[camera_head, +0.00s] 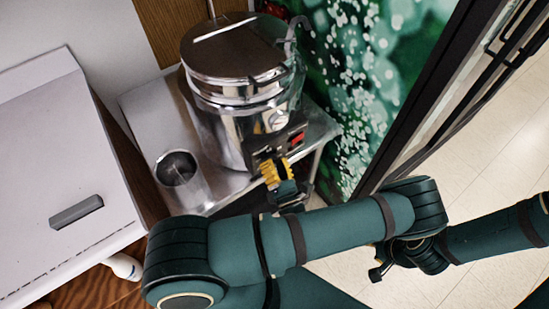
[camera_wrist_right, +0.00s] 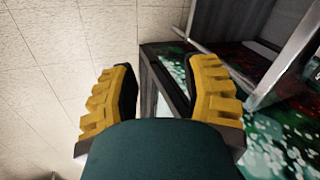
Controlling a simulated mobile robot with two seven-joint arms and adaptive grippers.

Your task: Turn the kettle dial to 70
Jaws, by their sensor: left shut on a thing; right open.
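The kettle (camera_head: 222,125) is a large shiny steel drum with a lid, standing on a steel stand. A dark control box with a red switch (camera_head: 297,138) is low on its front. My left gripper (camera_head: 270,168) has its yellow fingers at this box, shut on the kettle dial. The fingers hide the dial, so its pointer and numbers cannot be read. My right gripper (camera_wrist_right: 160,72) is open and empty, away from the kettle, in the right wrist view. In the head view it is mostly obscured at the lower right.
A steel cup (camera_head: 180,178) stands on the stand (camera_head: 150,112) left of the kettle. A white cabinet (camera_head: 50,140) is at the far left. A green patterned panel (camera_head: 365,70) and a dark-framed door (camera_head: 440,90) bound the right side. Bare tiled floor (camera_head: 490,165) lies beyond.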

